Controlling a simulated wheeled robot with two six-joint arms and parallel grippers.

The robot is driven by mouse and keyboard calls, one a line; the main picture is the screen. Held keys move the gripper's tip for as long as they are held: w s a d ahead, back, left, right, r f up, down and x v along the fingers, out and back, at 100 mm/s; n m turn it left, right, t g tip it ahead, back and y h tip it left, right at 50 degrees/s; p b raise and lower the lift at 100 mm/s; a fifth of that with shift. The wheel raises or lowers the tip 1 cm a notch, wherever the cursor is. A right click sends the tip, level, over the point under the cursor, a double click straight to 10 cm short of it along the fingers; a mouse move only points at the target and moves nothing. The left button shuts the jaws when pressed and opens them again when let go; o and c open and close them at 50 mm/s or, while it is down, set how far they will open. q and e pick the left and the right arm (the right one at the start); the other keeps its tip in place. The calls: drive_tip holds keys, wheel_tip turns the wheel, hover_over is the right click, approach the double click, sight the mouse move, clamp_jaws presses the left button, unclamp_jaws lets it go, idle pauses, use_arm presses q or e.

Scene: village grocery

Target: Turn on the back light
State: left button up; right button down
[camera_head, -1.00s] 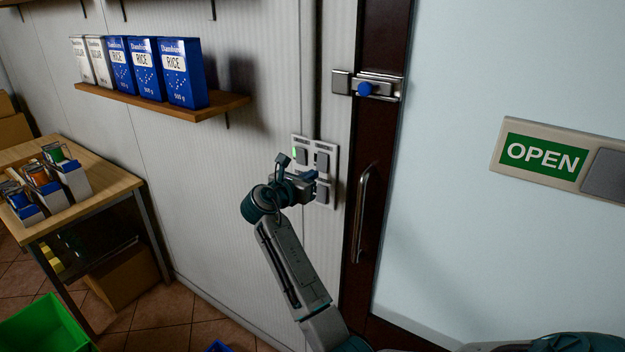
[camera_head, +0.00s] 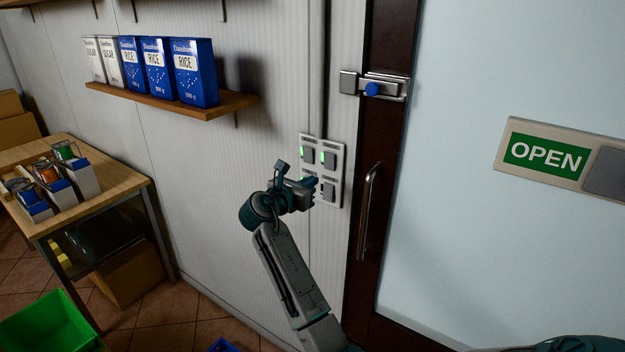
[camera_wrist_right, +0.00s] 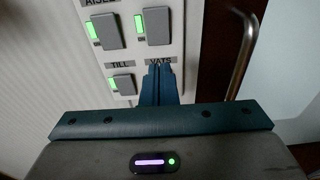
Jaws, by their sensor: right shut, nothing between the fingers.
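The light switch panel (camera_head: 336,147) is on the wall left of the door. Its upper left switch (camera_head: 307,158) and upper right switch (camera_head: 329,160) show green lights. In the right wrist view, the upper left switch (camera_wrist_right: 108,31) has a partly cut-off AISLES label. The upper right switch (camera_wrist_right: 157,26) is lit, its label out of frame. The TILL switch (camera_wrist_right: 124,84) is lit too. My right gripper (camera_head: 313,184) is shut and empty, in front of the panel's lower half. Its fingers (camera_wrist_right: 159,75) hide the switch under the VATS label. I cannot tell whether they touch it.
A door handle (camera_head: 368,212) and a latch with a blue knob (camera_head: 372,89) are right of the panel. An OPEN sign (camera_head: 545,155) is on the door. A wooden shelf (camera_head: 175,103) with rice boxes is up left. A table (camera_head: 110,185) stands at the left.

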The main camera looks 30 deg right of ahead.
use_arm(q)
drive_tip(key=f+b, duration=0.1)
drive_tip(key=d+f+b, duration=0.1)
drive_tip(key=w+f+b, duration=0.1)
drive_tip(key=shift+d+f, duration=0.15)
drive_tip(key=shift+f, duration=0.1)
use_arm(e)
drive_tip(key=s+a+f, duration=0.1)
drive_tip(key=s+a, duration=0.1)
drive_tip(key=a, duration=0.4)
drive_tip(key=shift+s+a+f, duration=0.25)
drive_tip(key=shift+s+f, duration=0.05)
drive_tip(key=shift+f, duration=0.05)
use_arm(q)
drive_tip(key=shift+s+d, duration=0.1)
